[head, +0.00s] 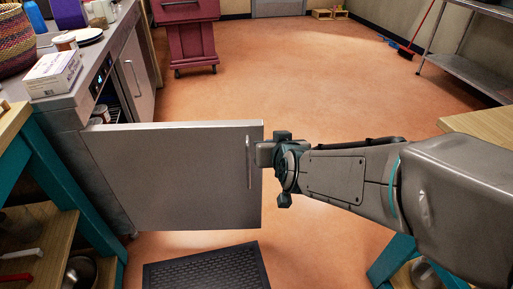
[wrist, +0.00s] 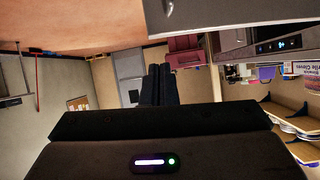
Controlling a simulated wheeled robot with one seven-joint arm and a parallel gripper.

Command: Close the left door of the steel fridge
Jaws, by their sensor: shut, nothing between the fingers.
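The steel fridge (head: 75,110) is a low counter unit at the left in the head view. Its left door (head: 165,180) stands wide open, jutting out across the floor, with a vertical bar handle (head: 249,162) near its free edge. My gripper (head: 262,155) is shut and empty at that free edge, close beside the handle; I cannot tell whether it touches the door. In the wrist view my shut fingers (wrist: 160,84) point ahead, and a grey panel, apparently the door (wrist: 205,14), crosses the top. The fridge's lit control panel (wrist: 278,46) shows at upper right.
The fridge's right door (head: 137,75) looks closed. A black floor mat (head: 205,270) lies below the open door. A red cart (head: 187,35) stands at the back. Teal-legged tables flank left and right. The orange floor beyond the door is clear.

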